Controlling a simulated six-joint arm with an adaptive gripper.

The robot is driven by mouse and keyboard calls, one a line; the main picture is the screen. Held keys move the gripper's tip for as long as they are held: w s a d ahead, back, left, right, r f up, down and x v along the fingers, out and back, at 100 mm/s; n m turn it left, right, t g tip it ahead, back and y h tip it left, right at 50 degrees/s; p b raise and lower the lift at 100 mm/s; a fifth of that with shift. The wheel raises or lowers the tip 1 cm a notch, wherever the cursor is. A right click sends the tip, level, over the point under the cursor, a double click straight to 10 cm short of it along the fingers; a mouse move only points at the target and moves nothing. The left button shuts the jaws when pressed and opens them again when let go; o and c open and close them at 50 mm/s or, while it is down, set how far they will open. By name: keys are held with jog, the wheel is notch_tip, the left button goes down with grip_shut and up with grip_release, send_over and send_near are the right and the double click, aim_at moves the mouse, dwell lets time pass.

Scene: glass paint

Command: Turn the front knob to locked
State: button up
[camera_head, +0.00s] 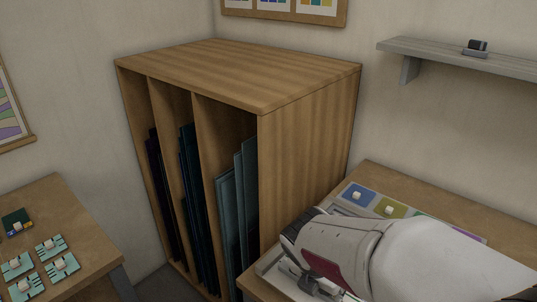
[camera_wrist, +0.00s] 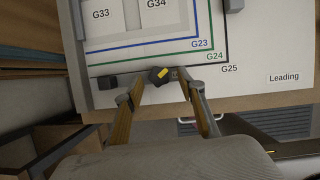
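A small dark knob (camera_wrist: 159,75) with a yellow mark sits at the front edge of a white board (camera_wrist: 255,60) in the wrist view. The yellow mark lies diagonally, rising to the right. No locked label is readable there. My gripper (camera_wrist: 161,78) has its two fingers on either side of the knob, apart from each other. I cannot tell whether either fingertip touches it. In the head view my gripper (camera_head: 310,281) is low over the front of the right-hand table, and my arm hides the knob.
A dark block (camera_wrist: 107,82) lies on the board left of the knob, and a grey block (camera_wrist: 234,5) is at its far edge. Coloured tiles with pale knobs (camera_head: 388,210) are behind my arm. A wooden rack (camera_head: 310,150) of glass sheets stands left of the table.

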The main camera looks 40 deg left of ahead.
jog(key=shift+d+n+y, duration=0.15)
jog(key=shift+n+y, duration=0.35)
jog(key=shift+n, duration=0.7)
jog(key=shift+r, duration=0.15)
jog(key=a+v, duration=0.1)
jog(key=v, duration=0.7)
jog(key=w+a+r+m+t+y, duration=0.2)
jog(key=a+r+m+y, duration=0.3)
jog(key=a+r, duration=0.3)
jog(key=w+a+r+m+t+y, duration=0.1)
jog(key=w+a+r+m+y, duration=0.3)
jog(key=a+r+m, duration=0.3)
jog(key=shift+w+a+r+m+t+y, duration=0.4)
jog(key=shift+a+r, duration=0.5)
jog(key=shift+a, duration=1.25)
jog(key=shift+s, duration=0.1)
